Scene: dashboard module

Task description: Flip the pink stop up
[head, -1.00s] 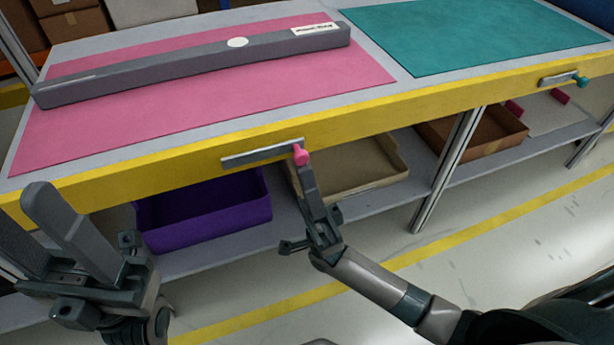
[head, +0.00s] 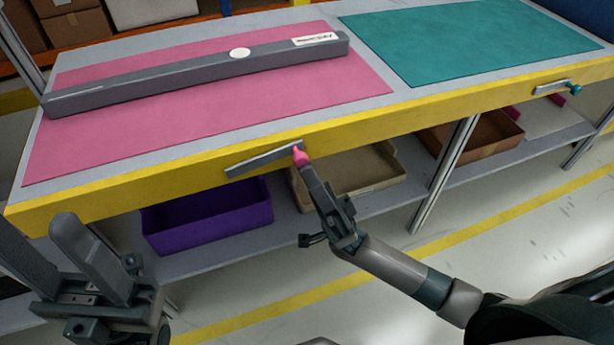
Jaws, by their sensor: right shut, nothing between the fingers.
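The pink stop is a grey bar (head: 262,161) with a pink knob (head: 300,156) at its right end. It is on the yellow front edge of the table, and it slopes slightly up toward the knob. My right gripper (head: 308,176) is shut and empty, with its fingertips just under the knob. They seem to touch it, but the exact contact is hidden. My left gripper (head: 55,245) is at the lower left, open and empty, well away from the stop.
A long grey beam (head: 200,73) lies on the pink mat (head: 130,152). A teal mat (head: 470,40) lies to the right, with a teal-knobbed stop (head: 573,89) on the edge below. Purple (head: 207,222), beige (head: 375,183) and brown (head: 480,140) bins stand on the lower shelf.

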